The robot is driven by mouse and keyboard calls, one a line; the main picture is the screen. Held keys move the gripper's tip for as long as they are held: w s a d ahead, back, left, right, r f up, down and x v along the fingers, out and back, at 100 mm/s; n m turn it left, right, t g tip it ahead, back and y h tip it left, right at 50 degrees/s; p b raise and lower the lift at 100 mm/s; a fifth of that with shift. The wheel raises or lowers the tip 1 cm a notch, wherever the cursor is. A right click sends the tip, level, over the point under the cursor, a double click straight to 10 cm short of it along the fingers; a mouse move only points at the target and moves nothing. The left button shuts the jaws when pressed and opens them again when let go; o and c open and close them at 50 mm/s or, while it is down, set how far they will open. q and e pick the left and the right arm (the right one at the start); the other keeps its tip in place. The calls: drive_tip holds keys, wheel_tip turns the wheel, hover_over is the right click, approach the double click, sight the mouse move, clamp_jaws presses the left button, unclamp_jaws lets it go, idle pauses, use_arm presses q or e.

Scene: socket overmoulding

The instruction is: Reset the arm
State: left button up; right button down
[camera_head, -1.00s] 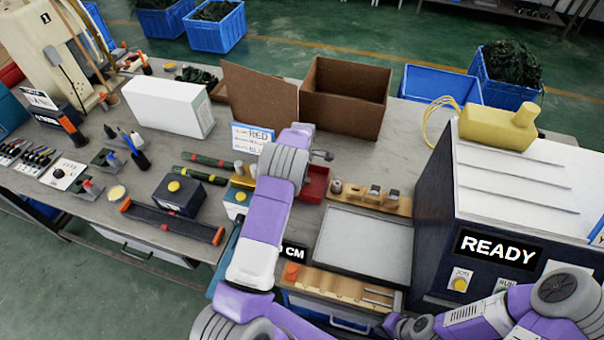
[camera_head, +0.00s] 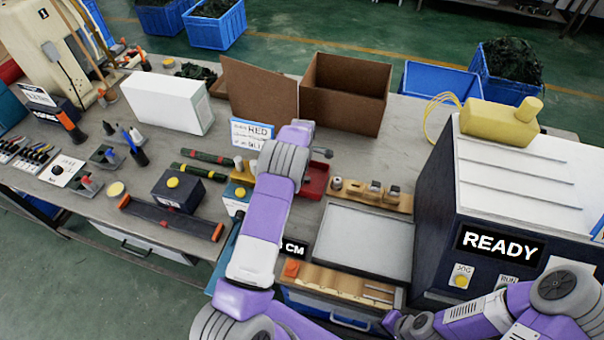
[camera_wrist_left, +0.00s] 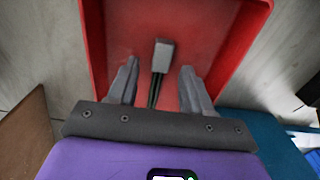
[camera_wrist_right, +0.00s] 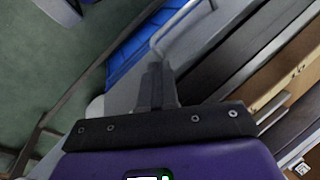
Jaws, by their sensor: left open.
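My left arm (camera_head: 262,215) reaches across the bench in the head view, and its wrist hides the left gripper there. In the left wrist view the left gripper (camera_wrist_left: 160,75) is open above a red tray (camera_wrist_left: 105,35). A grey block with dark leads (camera_wrist_left: 164,55) lies in the tray between the spread fingers, with gaps on both sides. The tray also shows in the head view (camera_head: 318,180), partly hidden by my arm. My right arm (camera_head: 490,318) is low at the right. In the right wrist view the right gripper (camera_wrist_right: 157,75) has its fingers together, with nothing seen between them.
A dark machine reading READY (camera_head: 500,245) stands right of a grey flat tray (camera_head: 365,240). A wooden holder (camera_head: 372,197) lies behind that tray. An open brown box (camera_head: 345,95) and a white box (camera_head: 168,103) stand farther back. A drawer handle (camera_wrist_right: 180,25) is near the right gripper.

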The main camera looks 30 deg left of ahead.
use_arm(q)
wheel_tip(320, 180, up, 7)
drive_tip(key=shift+r+p, duration=0.1)
drive_tip(key=shift+p, duration=0.3)
